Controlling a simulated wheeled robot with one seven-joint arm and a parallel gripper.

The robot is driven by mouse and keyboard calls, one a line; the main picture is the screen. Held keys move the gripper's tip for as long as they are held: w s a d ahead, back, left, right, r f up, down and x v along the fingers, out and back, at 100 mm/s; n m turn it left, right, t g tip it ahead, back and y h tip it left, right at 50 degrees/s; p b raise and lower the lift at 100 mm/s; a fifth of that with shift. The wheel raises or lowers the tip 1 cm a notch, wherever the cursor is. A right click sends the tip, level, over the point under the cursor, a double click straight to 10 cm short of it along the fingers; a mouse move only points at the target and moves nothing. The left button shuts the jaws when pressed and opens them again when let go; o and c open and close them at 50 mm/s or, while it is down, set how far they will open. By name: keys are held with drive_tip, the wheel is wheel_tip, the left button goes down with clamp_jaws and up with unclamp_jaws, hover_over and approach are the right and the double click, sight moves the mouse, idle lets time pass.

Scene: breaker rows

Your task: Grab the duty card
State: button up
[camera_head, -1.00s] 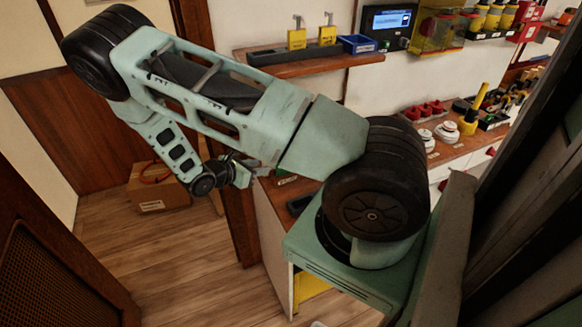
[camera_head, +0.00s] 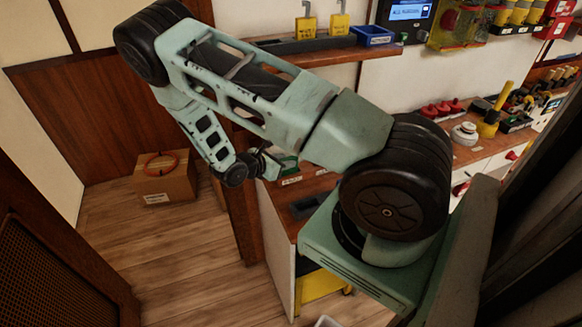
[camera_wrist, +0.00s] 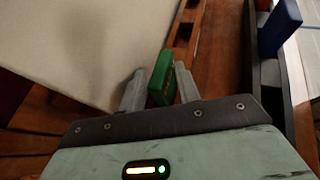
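A green card-like block (camera_wrist: 161,80) stands between my fingertips in the wrist view, beside a wooden rail. It may be the duty card; no lettering on it can be read. A green piece (camera_head: 289,165) also shows next to my gripper (camera_head: 268,164) in the head view, at the counter's left end. In the wrist view my gripper (camera_wrist: 159,88) has its two grey fingers apart, one on each side of the green block. The right finger is very near or touching it, and a small gap shows at the left finger.
A wooden shelf (camera_head: 340,53) with yellow padlocks (camera_head: 306,27) and a blue bin (camera_head: 372,35) is above the counter. A dark tray (camera_head: 306,205) lies on the counter. A cardboard box (camera_head: 166,180) stands on the open wooden floor.

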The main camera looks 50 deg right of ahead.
clamp_jaws()
drive_tip(key=shift+r+b, duration=0.15)
drive_tip(key=shift+b, duration=0.2)
